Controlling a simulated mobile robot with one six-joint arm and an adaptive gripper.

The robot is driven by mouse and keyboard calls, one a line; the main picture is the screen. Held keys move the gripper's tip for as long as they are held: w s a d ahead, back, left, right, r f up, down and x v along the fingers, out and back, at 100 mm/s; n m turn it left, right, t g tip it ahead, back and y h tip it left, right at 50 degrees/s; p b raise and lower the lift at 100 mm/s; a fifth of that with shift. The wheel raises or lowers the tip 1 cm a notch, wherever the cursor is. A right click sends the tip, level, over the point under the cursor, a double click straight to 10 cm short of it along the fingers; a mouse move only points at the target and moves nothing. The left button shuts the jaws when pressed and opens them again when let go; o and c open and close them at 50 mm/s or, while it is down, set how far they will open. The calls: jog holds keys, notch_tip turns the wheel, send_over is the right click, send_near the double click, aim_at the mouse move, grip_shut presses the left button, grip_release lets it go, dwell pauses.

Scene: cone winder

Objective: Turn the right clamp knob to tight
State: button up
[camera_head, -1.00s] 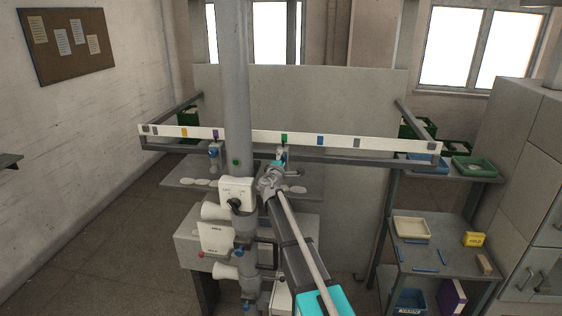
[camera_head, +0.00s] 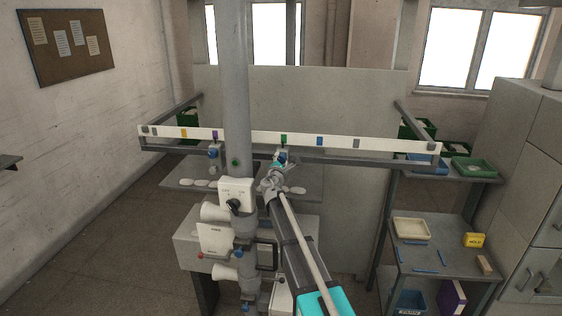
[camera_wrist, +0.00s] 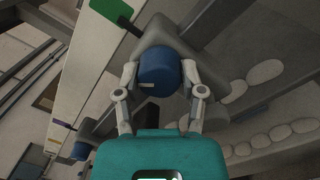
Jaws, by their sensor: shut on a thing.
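The right clamp knob (camera_wrist: 158,67) is a blue round knob on a grey clamp body, below a green tag. It shows a small pale mark low on its face, toward the left. My gripper (camera_wrist: 160,77) has one finger on each side of the knob and is shut on it. In the head view the knob (camera_head: 282,156) is small, under the white rail, and my gripper (camera_head: 277,166) reaches it from below. Any tight marking is too small to read.
Another blue clamp knob (camera_head: 213,153) sits to the left under the white rail (camera_head: 360,143); it also shows in the wrist view (camera_wrist: 80,151). Pale oval pieces (camera_head: 296,190) lie on the shelf beside my gripper. A shelf unit (camera_head: 450,262) stands at right.

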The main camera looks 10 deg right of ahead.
jog(key=o, duration=1.2)
jog(key=shift+c, duration=0.2)
jog(key=shift+m, duration=0.4)
